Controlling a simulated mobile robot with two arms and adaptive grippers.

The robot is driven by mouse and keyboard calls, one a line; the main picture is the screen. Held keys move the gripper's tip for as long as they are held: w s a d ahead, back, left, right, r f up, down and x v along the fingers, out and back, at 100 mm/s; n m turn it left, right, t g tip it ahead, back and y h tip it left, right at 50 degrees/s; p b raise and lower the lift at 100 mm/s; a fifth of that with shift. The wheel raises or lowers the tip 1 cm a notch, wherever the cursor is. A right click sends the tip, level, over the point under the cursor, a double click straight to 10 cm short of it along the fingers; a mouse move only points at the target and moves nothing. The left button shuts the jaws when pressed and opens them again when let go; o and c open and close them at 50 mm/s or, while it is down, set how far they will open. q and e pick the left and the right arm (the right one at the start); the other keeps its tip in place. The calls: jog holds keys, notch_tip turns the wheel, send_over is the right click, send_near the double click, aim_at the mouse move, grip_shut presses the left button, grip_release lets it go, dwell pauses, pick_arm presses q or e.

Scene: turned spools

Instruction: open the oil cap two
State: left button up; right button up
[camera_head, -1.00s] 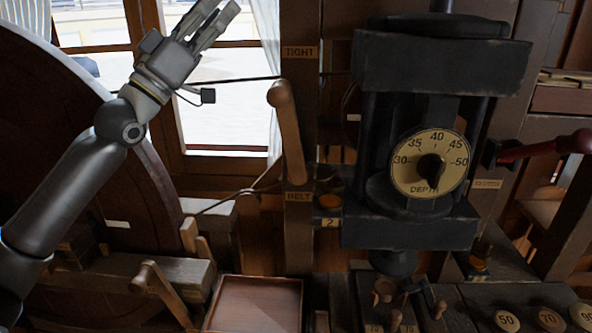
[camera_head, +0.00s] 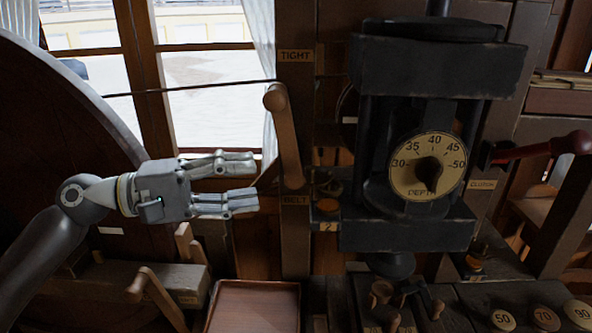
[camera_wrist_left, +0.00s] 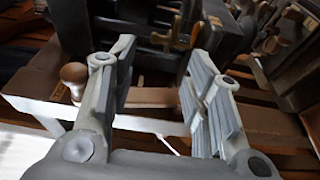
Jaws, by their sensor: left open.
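Oil cap two is the small round orange-brown cap (camera_head: 328,206) above the plate marked 2 (camera_head: 328,226), at the left foot of the dark machine. It sits in its place, seen partly from above. My left gripper (camera_head: 252,183) is open and empty, pointing right in the head view. It is left of the cap, apart from it, with the wooden belt lever between them. In the left wrist view the two fingers of my left gripper (camera_wrist_left: 162,50) stand apart with nothing held; I cannot clearly make out the cap there. My right gripper is not in view.
The wooden belt lever (camera_head: 286,135) stands just beyond my left fingertips; its knob (camera_wrist_left: 73,73) shows in the left wrist view. The dark machine (camera_head: 420,180) bears a depth dial. A wooden tray (camera_head: 254,306) lies below. Another orange cap (camera_head: 474,262) is farther right.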

pick_arm(q)
jog(key=p+x, duration=0.3)
jog(key=x, duration=0.6)
jog(key=shift+p, duration=0.3)
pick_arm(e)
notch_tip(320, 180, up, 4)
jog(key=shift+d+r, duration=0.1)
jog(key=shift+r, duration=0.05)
pick_arm(q)
jog(key=shift+c, duration=0.4)
jog(key=shift+w, duration=0.1)
jog(key=c, duration=0.9)
jog(key=shift+o, duration=0.2)
jog(key=shift+w+a+r+m+g+b, duration=0.15)
jog(key=shift+w+m+g+b, duration=0.4)
jog(key=shift+m+g, duration=0.65)
jog(key=shift+w+a+r+m+g+b, duration=0.15)
jog(key=shift+w+m+g+b, duration=0.4)
jog(key=shift+g, duration=1.1)
jog(key=shift+w+a+m+g+b, duration=0.15)
jog(key=shift+w+m+g+b, duration=0.15)
jog(key=shift+m+g+b, duration=0.9)
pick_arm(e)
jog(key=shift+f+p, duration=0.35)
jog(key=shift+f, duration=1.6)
pick_arm(q)
jog(key=shift+g, duration=0.25)
